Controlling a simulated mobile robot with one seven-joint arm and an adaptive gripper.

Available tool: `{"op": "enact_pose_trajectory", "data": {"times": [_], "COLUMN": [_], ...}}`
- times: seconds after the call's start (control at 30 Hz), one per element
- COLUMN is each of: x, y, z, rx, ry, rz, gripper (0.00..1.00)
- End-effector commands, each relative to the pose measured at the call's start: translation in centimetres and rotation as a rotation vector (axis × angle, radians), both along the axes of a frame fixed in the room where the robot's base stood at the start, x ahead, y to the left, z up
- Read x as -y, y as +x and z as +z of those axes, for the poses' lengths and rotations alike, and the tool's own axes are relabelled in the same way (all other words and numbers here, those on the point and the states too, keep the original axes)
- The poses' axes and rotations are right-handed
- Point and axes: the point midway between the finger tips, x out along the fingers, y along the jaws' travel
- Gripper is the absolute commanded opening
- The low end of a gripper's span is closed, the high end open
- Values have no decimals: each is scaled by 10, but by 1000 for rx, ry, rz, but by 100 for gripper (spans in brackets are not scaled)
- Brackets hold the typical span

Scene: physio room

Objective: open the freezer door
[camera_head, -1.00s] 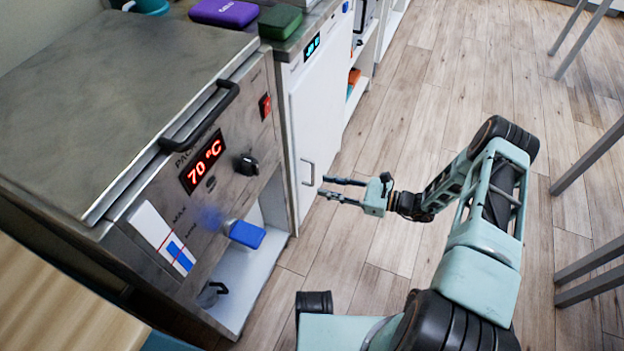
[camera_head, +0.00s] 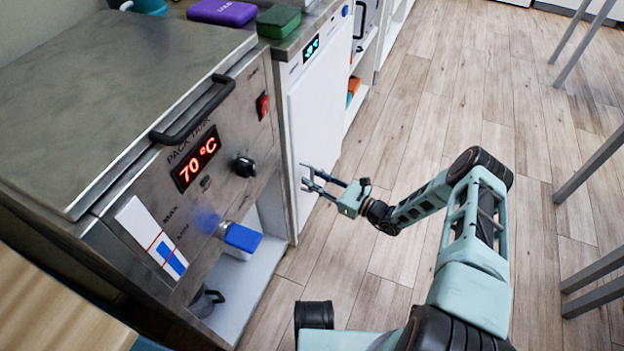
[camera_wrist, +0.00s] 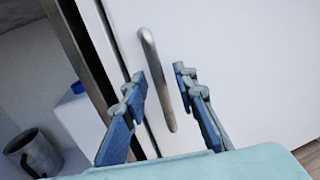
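The freezer door (camera_head: 318,125) is a white panel below a small cyan display, and it is shut. Its metal bar handle (camera_wrist: 156,80) runs slantwise near the door's left edge in the wrist view. My gripper (camera_head: 306,178) is at the handle in the head view, where the fingers hide most of it. In the wrist view my gripper (camera_wrist: 160,88) is open, with one finger on each side of the handle. Gaps show between the handle and both fingers, so neither appears to grip it.
The steel pack tank (camera_head: 200,180) with a 70 °C display stands left of the freezer. A blue-handled tap (camera_head: 242,237) juts from its front. A metal cup (camera_wrist: 35,153) sits on the shelf below. Wooden floor (camera_head: 420,110) is clear right of the door.

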Motion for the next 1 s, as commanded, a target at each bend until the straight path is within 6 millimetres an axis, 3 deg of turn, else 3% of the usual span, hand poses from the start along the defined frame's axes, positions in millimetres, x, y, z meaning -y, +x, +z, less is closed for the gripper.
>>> {"op": "enact_pose_trajectory", "data": {"times": [0.37,0.63,1.0], "x": [-7,-7,-7], "y": [4,4,3], "z": [0,0,0], "rx": [-1,-1,-1], "ry": [1,1,1], "rz": [0,1,1], "gripper": [26,0,0]}}
